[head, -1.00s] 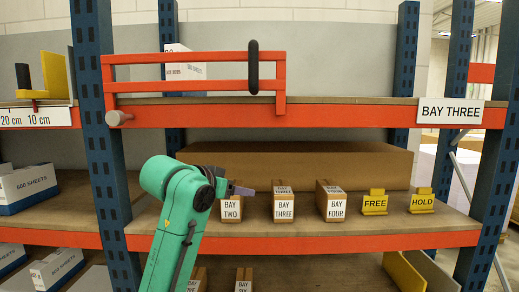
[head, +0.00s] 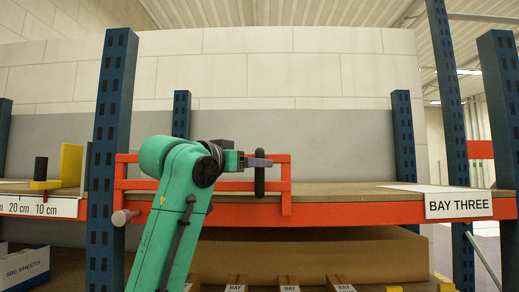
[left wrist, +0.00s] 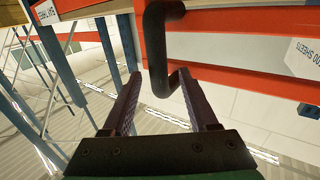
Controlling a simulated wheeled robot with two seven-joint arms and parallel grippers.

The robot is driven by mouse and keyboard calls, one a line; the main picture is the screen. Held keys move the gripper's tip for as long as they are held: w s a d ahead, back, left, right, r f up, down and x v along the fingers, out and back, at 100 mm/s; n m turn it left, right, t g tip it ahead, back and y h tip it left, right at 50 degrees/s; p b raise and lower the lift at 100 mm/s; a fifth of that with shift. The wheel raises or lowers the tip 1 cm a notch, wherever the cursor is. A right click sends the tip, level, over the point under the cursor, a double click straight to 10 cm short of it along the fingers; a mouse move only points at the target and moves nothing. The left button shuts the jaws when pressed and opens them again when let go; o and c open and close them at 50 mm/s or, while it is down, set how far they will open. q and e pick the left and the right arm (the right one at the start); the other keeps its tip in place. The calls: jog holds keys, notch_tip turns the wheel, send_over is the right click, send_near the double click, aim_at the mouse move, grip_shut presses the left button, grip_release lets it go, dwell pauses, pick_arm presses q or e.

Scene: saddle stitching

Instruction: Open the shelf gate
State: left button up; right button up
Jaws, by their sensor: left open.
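The shelf gate (head: 286,197) is a red two-bar frame standing along the front of the upper shelf. A black upright handle (head: 260,185) is near its right end; it also shows in the left wrist view (left wrist: 156,50). A round pale knob (head: 122,217) is at the gate's lower left, by the blue post. My left gripper (head: 262,163) is at the handle's height and overlaps it in the head view. In the left wrist view its open fingers (left wrist: 158,74) stand on either side of the handle's lower part. I cannot tell whether they touch it. My right gripper is out of view.
The upper shelf (head: 360,190) carries a BAY THREE sign (head: 459,205) at the right. Blue posts (head: 111,120) flank the bay. A yellow and black stop (head: 70,165) stands on the left shelf. Labelled boxes (head: 289,284) line the lower shelf. Space above the gate is clear.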

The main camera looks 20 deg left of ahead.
pick_arm(q)
jog(key=shift+r+p+x, duration=0.2)
jog(key=shift+p+x, duration=0.2)
jog(key=shift+x, duration=0.65)
jog(key=shift+w+d+f, duration=0.15)
jog(key=shift+f, duration=0.05)
grip_shut()
jog(key=shift+r, duration=0.1)
dwell(0.3)
